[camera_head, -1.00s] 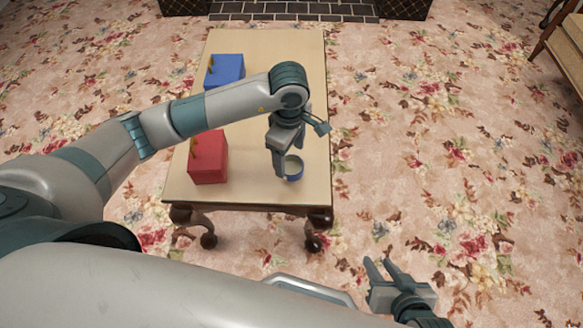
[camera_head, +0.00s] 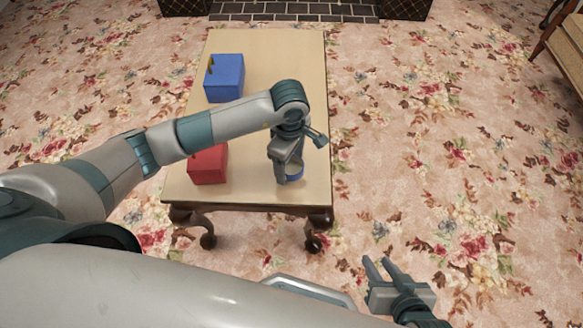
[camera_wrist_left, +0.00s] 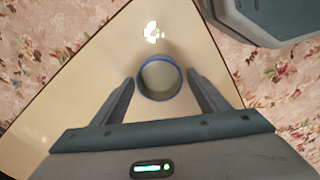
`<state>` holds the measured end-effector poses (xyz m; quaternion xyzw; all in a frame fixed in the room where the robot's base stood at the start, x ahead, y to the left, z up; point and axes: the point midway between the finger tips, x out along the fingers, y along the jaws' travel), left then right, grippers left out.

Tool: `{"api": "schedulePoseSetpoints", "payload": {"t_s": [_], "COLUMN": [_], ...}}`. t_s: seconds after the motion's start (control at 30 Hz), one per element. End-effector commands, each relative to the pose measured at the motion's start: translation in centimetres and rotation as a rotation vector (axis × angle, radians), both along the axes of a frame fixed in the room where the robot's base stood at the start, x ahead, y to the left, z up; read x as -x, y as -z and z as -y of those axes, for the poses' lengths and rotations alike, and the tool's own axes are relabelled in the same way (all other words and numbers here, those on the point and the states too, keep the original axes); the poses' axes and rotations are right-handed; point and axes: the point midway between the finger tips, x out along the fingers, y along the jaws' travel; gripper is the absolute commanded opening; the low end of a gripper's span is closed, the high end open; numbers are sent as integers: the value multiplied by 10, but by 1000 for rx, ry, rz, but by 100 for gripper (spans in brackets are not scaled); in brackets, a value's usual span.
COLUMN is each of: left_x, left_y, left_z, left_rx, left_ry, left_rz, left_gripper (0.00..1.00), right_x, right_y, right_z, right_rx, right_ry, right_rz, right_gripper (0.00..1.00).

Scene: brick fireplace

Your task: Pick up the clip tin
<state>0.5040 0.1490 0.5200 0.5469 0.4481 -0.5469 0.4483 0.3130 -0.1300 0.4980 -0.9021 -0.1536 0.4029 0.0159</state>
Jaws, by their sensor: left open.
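The clip tin (camera_head: 296,173) is a small round tin with a blue rim, standing near the front right corner of the table. My left gripper (camera_head: 285,175) is at the tin and partly covers it in the head view. In the left wrist view the tin (camera_wrist_left: 160,78) lies between the two open fingers of my left gripper (camera_wrist_left: 160,84), apart from both. Its inside looks pale and I cannot make out any contents. My right gripper (camera_head: 376,268) is open and empty, off to the right of the table above the carpet.
The wooden table (camera_head: 285,60) also bears a red box (camera_head: 208,168) to the left of the tin and a blue box (camera_head: 226,82) further back. The table's front and right edges are close to the tin. The back right of the tabletop is clear.

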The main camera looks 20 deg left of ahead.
Motion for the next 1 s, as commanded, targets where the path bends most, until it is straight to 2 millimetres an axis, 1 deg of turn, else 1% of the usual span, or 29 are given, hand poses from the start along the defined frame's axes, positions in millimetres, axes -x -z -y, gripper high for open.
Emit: {"api": "schedulePoseSetpoints", "payload": {"t_s": [0.1, 0.13, 0.17, 0.2, 0.27, 0.3, 0.57, 0.73, 0.87, 1.0], "left_x": [0, 0, 0, 0, 0, 0, 0, 0, 0, -1], "left_y": [0, 0, 0, 0, 0, 0, 0, -5, -16, -37], "left_z": [0, 0, 0, 0, 0, 0, 0, 0, 0, 0], "left_rx": [0, 0, 0, 0, 0, 0, 0, 0, 0, 1], "left_ry": [0, 0, 0, 0, 0, 0, 0, 0, 1, 1], "left_rz": [0, 0, 0, 0, 0, 0, 0, 1, 1, 4], "left_gripper": [68, 65, 58, 49, 34, 25, 24, 24, 24, 24], "right_x": [0, 0, 0, 0, 0, 0, -1, 0, 0, 2], "right_y": [0, 0, 0, 0, 0, 0, -1, -1, -1, -1], "right_z": [0, 0, 0, 0, 0, 0, 0, 0, 1, 3], "right_rx": [-1, -1, -2, -2, -1, -2, -3, -2, 2, 11], "right_ry": [1, 1, 2, 2, 3, 4, 6, 5, 5, 5], "right_rz": [0, 0, 0, 0, 0, 0, 0, -1, -6, -14], "right_gripper": [31, 31, 31, 31, 31, 31, 31, 31, 31, 31]}}
